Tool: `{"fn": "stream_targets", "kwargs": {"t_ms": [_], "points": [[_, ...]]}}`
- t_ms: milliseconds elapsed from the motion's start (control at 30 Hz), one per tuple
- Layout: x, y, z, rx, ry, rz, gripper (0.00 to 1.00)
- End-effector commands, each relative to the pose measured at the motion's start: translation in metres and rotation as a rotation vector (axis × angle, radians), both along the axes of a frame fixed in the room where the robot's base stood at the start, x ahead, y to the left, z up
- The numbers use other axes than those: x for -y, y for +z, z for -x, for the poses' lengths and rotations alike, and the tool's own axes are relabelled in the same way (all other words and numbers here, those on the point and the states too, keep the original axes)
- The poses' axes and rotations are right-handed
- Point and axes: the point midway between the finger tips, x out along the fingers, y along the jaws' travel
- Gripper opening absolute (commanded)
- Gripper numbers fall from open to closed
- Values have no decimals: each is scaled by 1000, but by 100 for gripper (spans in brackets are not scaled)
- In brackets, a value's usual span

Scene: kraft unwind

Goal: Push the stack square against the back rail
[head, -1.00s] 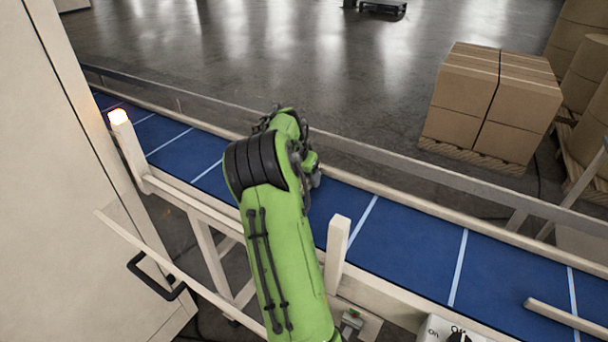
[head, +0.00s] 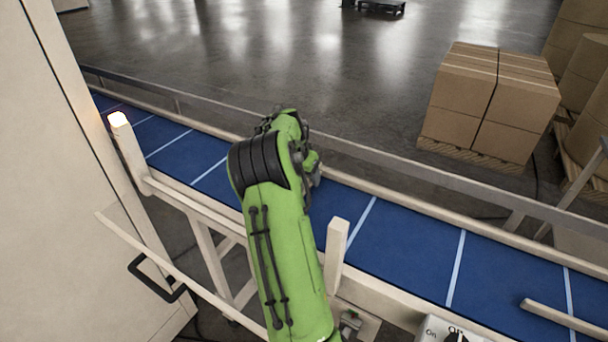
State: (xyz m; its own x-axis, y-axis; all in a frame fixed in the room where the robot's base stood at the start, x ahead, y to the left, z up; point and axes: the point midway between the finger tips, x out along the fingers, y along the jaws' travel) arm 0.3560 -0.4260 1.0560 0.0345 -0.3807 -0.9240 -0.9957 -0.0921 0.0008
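No stack shows on the visible part of the blue conveyor belt (head: 408,243); my arm hides the belt's middle. The back rail (head: 430,205) is a pale strip along the belt's far edge, with a grey bar (head: 400,165) running beyond it. My green arm reaches from the bottom up over the belt. Its wrist bends down near the far side of the belt. My gripper is hidden behind the wrist, so I cannot see its fingers or whether it touches anything.
A pale post (head: 336,240) stands on the near rail just right of my arm. Another post with a lit lamp (head: 118,119) stands left. A pale cabinet (head: 85,170) fills the left side. Strapped cartons (head: 490,100) stand on a pallet beyond the belt. A switch box (head: 440,328) sits below right.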

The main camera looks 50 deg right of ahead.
Motion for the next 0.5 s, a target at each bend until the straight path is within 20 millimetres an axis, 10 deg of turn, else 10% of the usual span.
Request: {"fn": "stream_targets", "kwargs": {"t_ms": [500], "points": [[8,1,0,1,-1,1,34]]}}
